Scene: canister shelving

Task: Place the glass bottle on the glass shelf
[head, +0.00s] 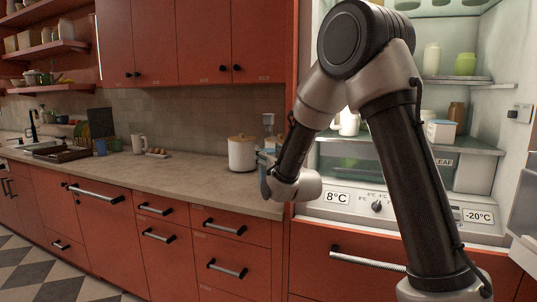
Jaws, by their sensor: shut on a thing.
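A pale clear glass bottle (268,123) shows its upper part upright above my gripper, right of the white canister. My gripper (266,158) is over the right end of the counter, shut on the bottle; my wrist and forearm hide most of the grip and the bottle's lower part. The open fridge at the right has a glass shelf (480,145) with a brown jar and a small box on it. A higher shelf (490,80) holds a green jar. My arm covers the left part of both shelves.
A white canister with a wooden lid (241,154) stands close left of my gripper. A mug (138,144), eggs (158,153) and a dish rack stand farther left on the counter (195,172). The open fridge door (524,205) is at the right edge.

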